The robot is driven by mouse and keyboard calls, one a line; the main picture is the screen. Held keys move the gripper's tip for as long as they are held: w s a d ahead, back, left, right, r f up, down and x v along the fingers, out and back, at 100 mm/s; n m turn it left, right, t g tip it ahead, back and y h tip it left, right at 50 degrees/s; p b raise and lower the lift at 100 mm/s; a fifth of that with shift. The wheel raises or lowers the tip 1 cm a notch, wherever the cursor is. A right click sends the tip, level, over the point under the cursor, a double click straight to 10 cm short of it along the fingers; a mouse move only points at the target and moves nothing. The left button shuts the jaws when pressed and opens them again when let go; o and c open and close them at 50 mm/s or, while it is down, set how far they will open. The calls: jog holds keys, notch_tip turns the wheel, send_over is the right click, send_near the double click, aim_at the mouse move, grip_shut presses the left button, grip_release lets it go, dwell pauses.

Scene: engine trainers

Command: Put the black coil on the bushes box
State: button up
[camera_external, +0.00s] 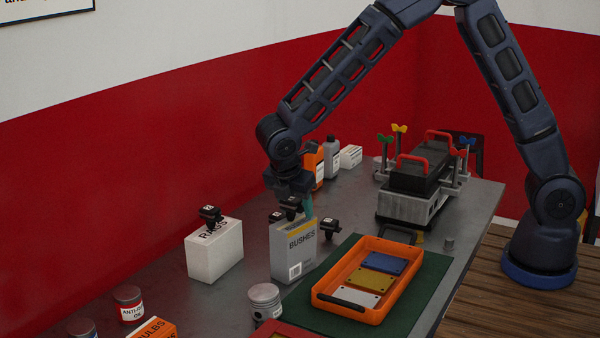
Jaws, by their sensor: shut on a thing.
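The grey bushes box (292,257) stands upright on the bench near the middle of the view, with a yellow stripe near its top. My gripper (299,203) is directly above it, pointing down, with a teal finger showing. It is shut on a black coil (291,205), which is at or just above the box top; I cannot tell whether they touch. Another small black part (276,217) shows at the box's upper left edge, partly merged with the held coil. A similar black coil (329,228) shows just right of the box; its support is unclear.
A white rags box (215,253) with a black coil (210,214) on top stands left. An orange tray (404,290) with coloured plates lies on a green mat (417,300) to the right. A piston (264,300) stands in front. Bottles and an engine block (410,207) stand behind.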

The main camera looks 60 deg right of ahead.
jog(key=o, duration=1.1)
jog(key=shift+f, duration=0.1)
jog(key=v, duration=1.2)
jog(key=shift+r, duration=0.25)
